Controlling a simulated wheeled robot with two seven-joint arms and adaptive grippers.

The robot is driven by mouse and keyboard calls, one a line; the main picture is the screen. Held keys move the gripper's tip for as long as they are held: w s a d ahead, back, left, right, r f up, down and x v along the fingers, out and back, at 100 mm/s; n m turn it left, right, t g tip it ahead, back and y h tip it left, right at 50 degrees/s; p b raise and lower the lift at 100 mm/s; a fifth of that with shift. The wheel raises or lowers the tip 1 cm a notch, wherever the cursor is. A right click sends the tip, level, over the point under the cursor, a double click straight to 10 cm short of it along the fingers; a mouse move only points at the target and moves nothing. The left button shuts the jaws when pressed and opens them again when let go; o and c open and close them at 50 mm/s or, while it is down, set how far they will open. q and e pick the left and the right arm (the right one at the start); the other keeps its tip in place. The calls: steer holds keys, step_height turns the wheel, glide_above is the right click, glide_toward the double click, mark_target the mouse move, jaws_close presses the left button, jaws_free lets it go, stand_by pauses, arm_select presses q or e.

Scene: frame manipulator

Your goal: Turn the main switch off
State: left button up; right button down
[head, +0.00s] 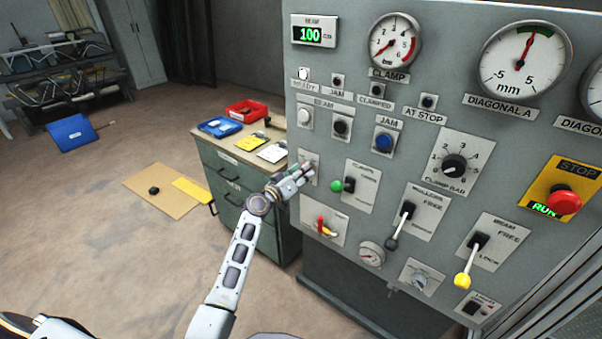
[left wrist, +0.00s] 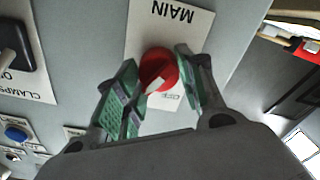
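The main switch is a red round knob with a pale pointer (left wrist: 158,70) on a white plate marked MAIN (left wrist: 175,22), upside down in the left wrist view. My left gripper (left wrist: 157,80) has its green-padded fingers on either side of the knob, and I cannot tell if they touch it. The fingers look apart. In the head view my left gripper (head: 307,172) is at the left edge of the control panel and covers most of the switch. My right gripper is not in view.
The grey control panel (head: 330,85) carries several gauges and buttons. A green-knobbed clamps lever (head: 337,186) is just right of my gripper, and a red-yellow handle (head: 325,228) is below. A green cabinet (head: 228,185) with trays stands behind. Open floor lies left.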

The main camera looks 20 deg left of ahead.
arm_select(q)
steer(key=c, duration=0.3)
steer(key=shift+c, duration=0.2)
